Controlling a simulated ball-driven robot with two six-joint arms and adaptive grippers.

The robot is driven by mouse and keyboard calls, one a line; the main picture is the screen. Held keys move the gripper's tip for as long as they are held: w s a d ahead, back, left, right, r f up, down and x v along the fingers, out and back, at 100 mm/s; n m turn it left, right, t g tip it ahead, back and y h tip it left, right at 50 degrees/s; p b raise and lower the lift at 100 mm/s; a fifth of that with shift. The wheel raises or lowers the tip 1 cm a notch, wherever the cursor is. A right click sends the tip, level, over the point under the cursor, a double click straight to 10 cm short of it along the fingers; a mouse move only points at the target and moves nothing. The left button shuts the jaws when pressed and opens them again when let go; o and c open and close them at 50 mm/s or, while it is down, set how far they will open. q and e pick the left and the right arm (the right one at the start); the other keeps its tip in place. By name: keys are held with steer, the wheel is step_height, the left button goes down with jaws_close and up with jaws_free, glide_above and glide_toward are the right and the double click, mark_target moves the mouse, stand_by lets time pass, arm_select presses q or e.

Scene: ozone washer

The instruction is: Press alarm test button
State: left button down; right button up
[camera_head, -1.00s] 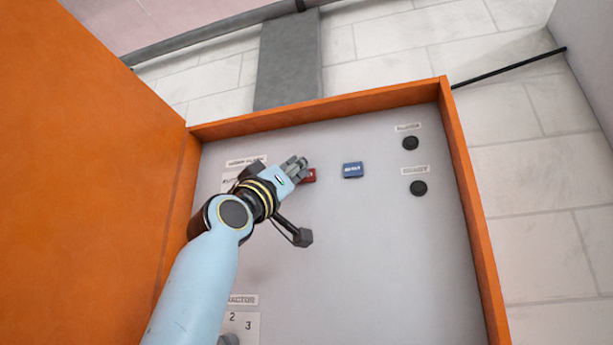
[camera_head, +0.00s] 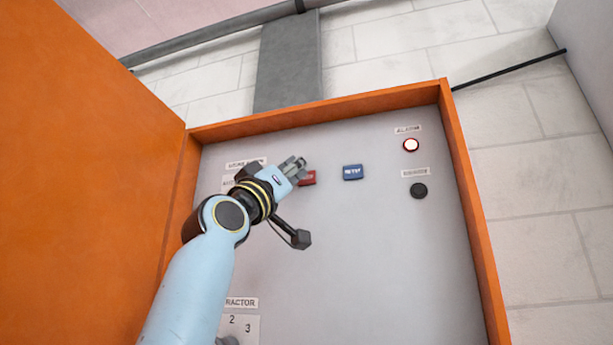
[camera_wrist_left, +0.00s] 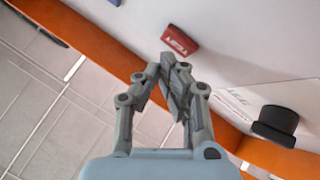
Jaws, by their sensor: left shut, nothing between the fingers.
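The red button (camera_head: 308,178) is on the grey panel, partly covered by my left gripper (camera_head: 297,165) in the head view. In the left wrist view the red button (camera_wrist_left: 180,40) shows pale lettering too blurred to read. My left gripper (camera_wrist_left: 168,68) is shut and empty there, its fingertips just short of the button's near edge with a small gap in the picture. The round lamp (camera_head: 411,145) under the upper right label, which seems to read alarm, glows white inside a red rim. My right gripper is not in view.
A blue button (camera_head: 353,172) is right of the red one. A dark round lamp (camera_head: 418,191) is below the lit one. An orange cabinet frame (camera_head: 464,180) borders the panel, and an orange door (camera_head: 80,170) stands open at left. The panel's lower middle is clear.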

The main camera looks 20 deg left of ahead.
arm_select(q)
steer(key=shift+s, duration=0.1)
steer(key=s+p, duration=0.1)
steer(key=s, duration=0.4)
steer(key=shift+a, duration=0.1)
stand_by(0.4)
steer(key=shift+w+f, duration=0.1)
stand_by(0.6)
